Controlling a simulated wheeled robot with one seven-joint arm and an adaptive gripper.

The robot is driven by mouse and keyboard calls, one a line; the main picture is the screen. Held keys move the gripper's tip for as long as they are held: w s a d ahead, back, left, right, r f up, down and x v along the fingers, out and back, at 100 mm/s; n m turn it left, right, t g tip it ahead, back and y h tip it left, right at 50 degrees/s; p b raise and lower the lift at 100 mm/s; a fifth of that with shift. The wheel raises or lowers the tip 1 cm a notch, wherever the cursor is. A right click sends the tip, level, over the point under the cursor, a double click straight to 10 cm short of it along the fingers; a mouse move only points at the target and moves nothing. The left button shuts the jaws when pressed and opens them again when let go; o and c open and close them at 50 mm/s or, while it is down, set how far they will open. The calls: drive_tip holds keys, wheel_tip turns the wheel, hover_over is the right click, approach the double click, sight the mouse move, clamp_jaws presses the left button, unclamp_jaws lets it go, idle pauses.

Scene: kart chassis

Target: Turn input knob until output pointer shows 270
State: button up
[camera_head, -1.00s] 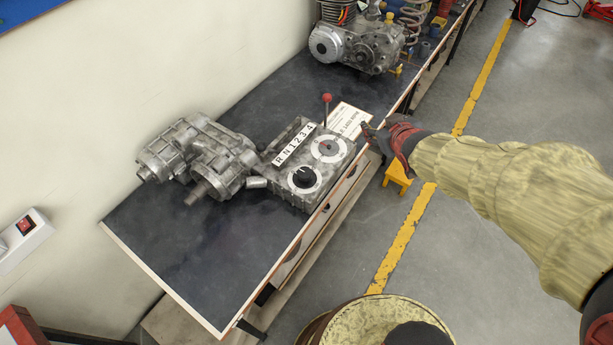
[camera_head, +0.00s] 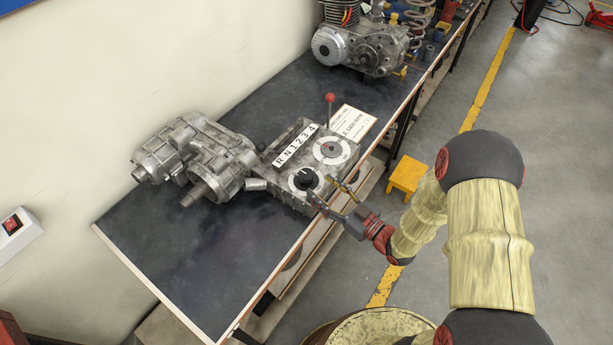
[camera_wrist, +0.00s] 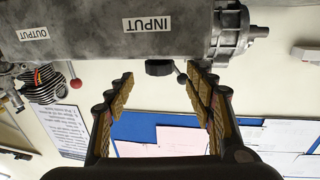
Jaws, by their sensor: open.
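The grey metal gearbox (camera_head: 283,203) has two white dials on its top in the head view. The nearer dial carries the black input knob (camera_head: 304,178). In the wrist view, upside down, the INPUT label (camera_wrist: 153,24) is above the black knob (camera_wrist: 158,68), and the OUTPUT label (camera_wrist: 32,33) is at left. My gripper (camera_head: 320,187) is open and empty beside the knob. In the wrist view the knob lies between the fingertips, apparently just beyond them.
A red-ball lever (camera_head: 330,98) stands behind the dials, with a white paper (camera_head: 354,122) beside it. A shift strip marked R N 1 2 3 4 (camera_head: 295,145) lies left of the dials. An engine (camera_head: 365,48) stands farther back. The dark bench top (camera_head: 190,265) is clear at front left.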

sight(312, 180)
drive_tip(key=b+x, duration=0.1)
drive_tip(key=x, duration=0.6)
drive_tip(key=shift+w+a+b, duration=0.1)
drive_tip(key=shift+w+b, duration=0.1)
drive_tip(key=shift+b, duration=0.1)
drive_tip(key=shift+c, duration=0.2)
drive_tip(key=c, duration=1.1)
drive_tip(key=shift+c, duration=0.2)
